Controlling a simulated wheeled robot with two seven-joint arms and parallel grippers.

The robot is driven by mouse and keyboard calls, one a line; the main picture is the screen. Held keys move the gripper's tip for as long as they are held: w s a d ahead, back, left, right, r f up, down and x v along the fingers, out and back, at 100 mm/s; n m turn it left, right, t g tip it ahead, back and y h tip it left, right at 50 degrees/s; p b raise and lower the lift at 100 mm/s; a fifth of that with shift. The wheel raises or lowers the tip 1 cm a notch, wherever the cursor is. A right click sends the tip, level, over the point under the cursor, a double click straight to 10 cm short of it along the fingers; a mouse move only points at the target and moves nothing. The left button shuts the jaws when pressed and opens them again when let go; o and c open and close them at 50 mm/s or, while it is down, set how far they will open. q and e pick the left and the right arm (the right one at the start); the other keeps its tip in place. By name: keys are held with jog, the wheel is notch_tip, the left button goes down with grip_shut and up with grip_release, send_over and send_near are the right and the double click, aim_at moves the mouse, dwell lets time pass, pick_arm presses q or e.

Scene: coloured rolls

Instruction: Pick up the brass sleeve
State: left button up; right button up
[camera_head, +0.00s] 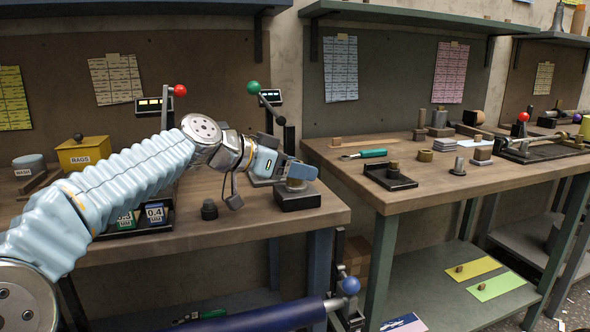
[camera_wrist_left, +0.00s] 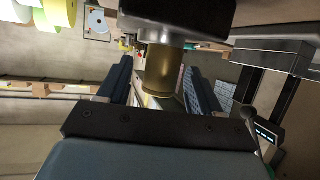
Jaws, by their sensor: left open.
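The brass sleeve (camera_wrist_left: 163,70) stands on a dark block (camera_head: 298,198) near the right end of the left bench. In the head view only a small part of the sleeve (camera_head: 296,184) shows below my gripper. My left gripper (camera_head: 302,172) reaches in from the left at the sleeve's height. In the left wrist view its two dark fingers (camera_wrist_left: 158,82) are open, one on each side of the sleeve, with gaps on both sides. The dark block (camera_wrist_left: 178,15) shows at the top of that view. My right gripper is not in view.
A small dark knob (camera_head: 209,210) and a black tray with labelled boxes (camera_head: 155,213) sit left of the block. Red (camera_head: 180,90) and green (camera_head: 253,88) ball-topped levers stand behind. The right bench (camera_head: 420,185) holds a green-handled tool and several small metal parts.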

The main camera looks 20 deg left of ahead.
pick_arm(q)
jog(key=shift+x, duration=1.15)
jog(key=shift+c, duration=0.2)
jog(key=c, duration=1.2)
